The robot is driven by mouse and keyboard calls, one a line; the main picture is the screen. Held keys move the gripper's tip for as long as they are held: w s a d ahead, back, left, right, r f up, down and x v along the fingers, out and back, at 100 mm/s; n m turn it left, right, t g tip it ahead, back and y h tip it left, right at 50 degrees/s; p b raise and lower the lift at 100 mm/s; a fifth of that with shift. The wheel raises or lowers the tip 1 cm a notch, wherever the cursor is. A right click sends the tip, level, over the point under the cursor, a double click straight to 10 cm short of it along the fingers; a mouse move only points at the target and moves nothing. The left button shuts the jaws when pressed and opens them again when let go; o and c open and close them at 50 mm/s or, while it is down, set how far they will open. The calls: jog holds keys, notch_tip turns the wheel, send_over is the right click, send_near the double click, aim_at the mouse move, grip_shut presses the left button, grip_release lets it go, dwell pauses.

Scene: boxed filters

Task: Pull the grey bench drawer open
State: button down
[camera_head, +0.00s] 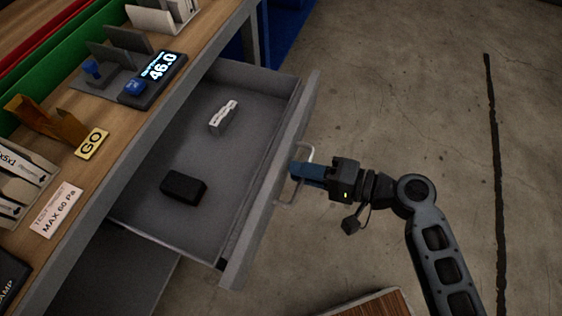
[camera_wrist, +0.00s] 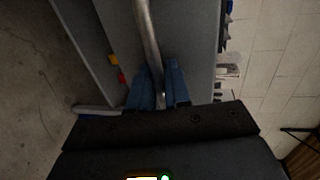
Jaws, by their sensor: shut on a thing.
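The grey bench drawer (camera_head: 150,213) stands well out from under the wooden bench in the head view. A black block (camera_head: 183,187) and a small white-topped object (camera_head: 223,117) lie inside it. A light metal bar handle (camera_head: 297,192) is on the drawer's front; it also shows in the wrist view (camera_wrist: 147,35). My gripper (camera_head: 298,172) comes from the right and is shut on the handle. In the wrist view its blue fingers (camera_wrist: 160,88) sit on either side of the bar.
Clear concrete floor (camera_head: 410,80) lies right of the drawer. A wooden surface (camera_head: 370,304) shows at the bottom.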

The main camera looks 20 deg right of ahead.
jog(key=shift+v, duration=0.85)
jog(key=shift+f, duration=0.25)
jog(key=c, duration=1.3)
grip_release()
jog(key=shift+c, duration=0.2)
jog(key=shift+d, duration=0.1)
jog(key=b+v, duration=0.1)
jog(key=v, duration=0.6)
jog(key=shift+s+d, duration=0.2)
jog(key=shift+d, duration=0.05)
